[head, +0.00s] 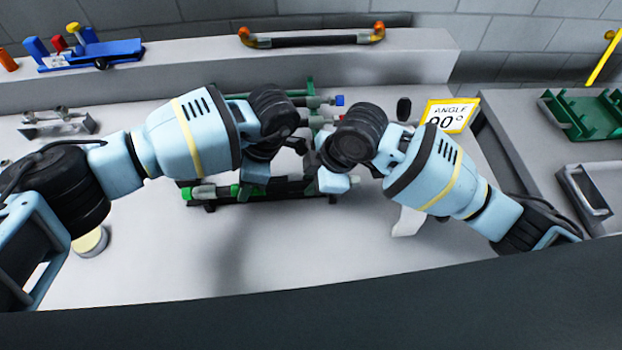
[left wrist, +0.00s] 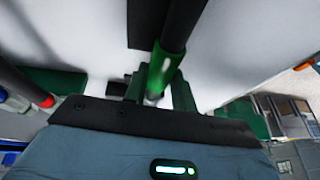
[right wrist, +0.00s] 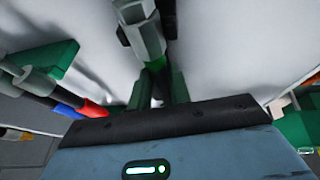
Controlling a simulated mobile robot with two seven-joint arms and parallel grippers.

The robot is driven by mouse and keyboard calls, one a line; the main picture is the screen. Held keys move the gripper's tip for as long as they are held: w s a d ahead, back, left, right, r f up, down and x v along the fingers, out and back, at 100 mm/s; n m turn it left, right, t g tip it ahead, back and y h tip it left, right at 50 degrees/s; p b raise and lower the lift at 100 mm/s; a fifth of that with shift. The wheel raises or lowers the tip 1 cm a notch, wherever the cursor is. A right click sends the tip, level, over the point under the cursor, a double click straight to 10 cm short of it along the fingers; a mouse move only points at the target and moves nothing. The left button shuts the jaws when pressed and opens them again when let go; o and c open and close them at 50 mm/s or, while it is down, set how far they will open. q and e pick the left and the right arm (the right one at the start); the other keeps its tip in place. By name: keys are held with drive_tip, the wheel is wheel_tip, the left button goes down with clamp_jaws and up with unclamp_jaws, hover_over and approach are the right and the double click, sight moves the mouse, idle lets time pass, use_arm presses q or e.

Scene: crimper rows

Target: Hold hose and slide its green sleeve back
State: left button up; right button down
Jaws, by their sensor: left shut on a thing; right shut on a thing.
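In the left wrist view the green sleeve (left wrist: 168,62) sits at the fingertips, with the black hose (left wrist: 184,22) running on above; that gripper is shut on the sleeve. My right gripper (head: 333,180) is shut farther right along the hose. In the right wrist view a pale hexagonal fitting (right wrist: 146,40) lies just beyond its fingers. The exact contact there is partly hidden.
A yellow-edged "ANGLE 90°" sign (head: 449,115) stands right of the arms. More hoses with coloured ends lie behind, one with a blue tip (head: 339,100). A green tray (head: 590,114) is at right, a round pale disc (head: 91,242) at left. The front bench is clear.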

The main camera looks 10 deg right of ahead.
use_arm(q)
drive_tip(key=shift+s+d, duration=0.2)
drive_tip(key=shift+d, duration=0.6)
drive_tip(key=shift+s+d, duration=0.15)
drive_tip(key=shift+d, duration=0.65)
drive_tip(key=o, duration=1)
drive_tip(key=w+a+v, duration=0.1)
drive_tip(key=a+v, duration=0.1)
drive_tip(key=v, duration=0.9)
drive_tip(key=shift+r, duration=0.4)
